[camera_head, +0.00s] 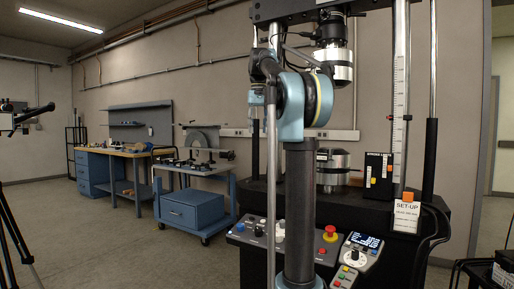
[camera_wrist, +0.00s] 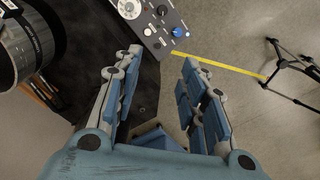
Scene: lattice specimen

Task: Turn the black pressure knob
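The control panel (camera_head: 240,238) sits on the front of the testing machine and shows at the top of the wrist view (camera_wrist: 150,48). A black knob (camera_wrist: 162,10) stands on it between a white dial (camera_wrist: 129,8) and a blue knob (camera_wrist: 180,32). In the head view, a small dark knob (camera_head: 258,231) left of the white dial (camera_head: 280,228) looks like the same one. Its label is too small to read. My gripper (camera_wrist: 162,60) is open and empty, its fingers wide apart, with the knob beyond the fingertips. My arm hides the gripper in the head view.
A red mushroom button (camera_head: 330,234) and a pendant with a screen (camera_head: 358,258) are right of my arm. A metal cylinder (camera_wrist: 22,45) is at the wrist view's upper left. A blue cart (camera_head: 190,208) and workbench stand left; a tripod (camera_wrist: 290,62) stands on open floor.

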